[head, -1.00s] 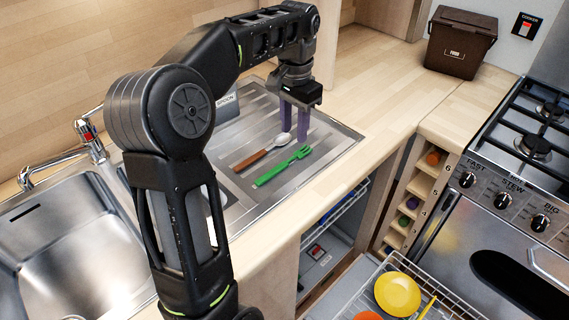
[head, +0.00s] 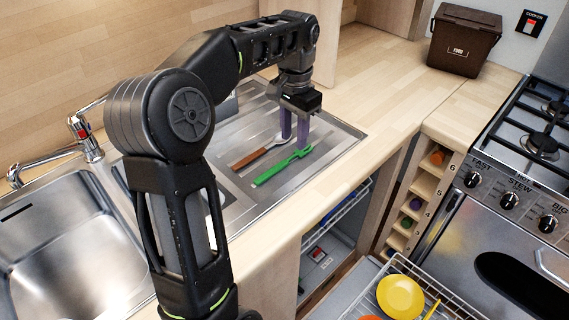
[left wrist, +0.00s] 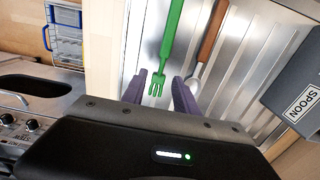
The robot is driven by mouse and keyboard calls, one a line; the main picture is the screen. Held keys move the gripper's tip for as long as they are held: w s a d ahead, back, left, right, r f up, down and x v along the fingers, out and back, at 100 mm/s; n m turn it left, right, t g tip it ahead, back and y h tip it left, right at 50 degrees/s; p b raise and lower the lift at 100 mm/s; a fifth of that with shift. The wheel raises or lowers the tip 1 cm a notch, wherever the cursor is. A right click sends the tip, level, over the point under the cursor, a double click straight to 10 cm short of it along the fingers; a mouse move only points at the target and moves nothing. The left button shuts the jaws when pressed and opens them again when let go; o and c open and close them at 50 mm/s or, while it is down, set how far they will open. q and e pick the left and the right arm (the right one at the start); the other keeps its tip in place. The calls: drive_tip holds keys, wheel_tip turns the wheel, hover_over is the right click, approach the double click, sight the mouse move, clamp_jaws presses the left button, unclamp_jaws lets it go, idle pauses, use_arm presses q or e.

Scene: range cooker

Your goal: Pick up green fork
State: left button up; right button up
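The green fork (head: 281,167) lies flat on the metal draining board, its prongs toward the back right. My left gripper (head: 295,141) is open and empty, pointing down over the pronged end. In the left wrist view the fork's prongs (left wrist: 157,84) show between the two purple fingers (left wrist: 160,86), with a gap on both sides. I cannot tell how far above the board the fingertips are. My right gripper is not in view.
A spoon with a brown handle (head: 252,157) lies beside the fork; its bowl is close to one finger. A grey holder marked SPOON (left wrist: 296,95) stands nearby. The sink (head: 70,235) is at left, and an open dishwasher rack with a yellow plate (head: 400,295) is below.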

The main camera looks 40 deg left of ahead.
sight(292, 156)
use_arm(q)
drive_tip(key=shift+s+a+f, duration=0.1)
drive_tip(key=shift+f, duration=1.25)
drive_tip(key=shift+s+f, duration=0.1)
drive_tip(key=shift+f, duration=1.2)
clamp_jaws()
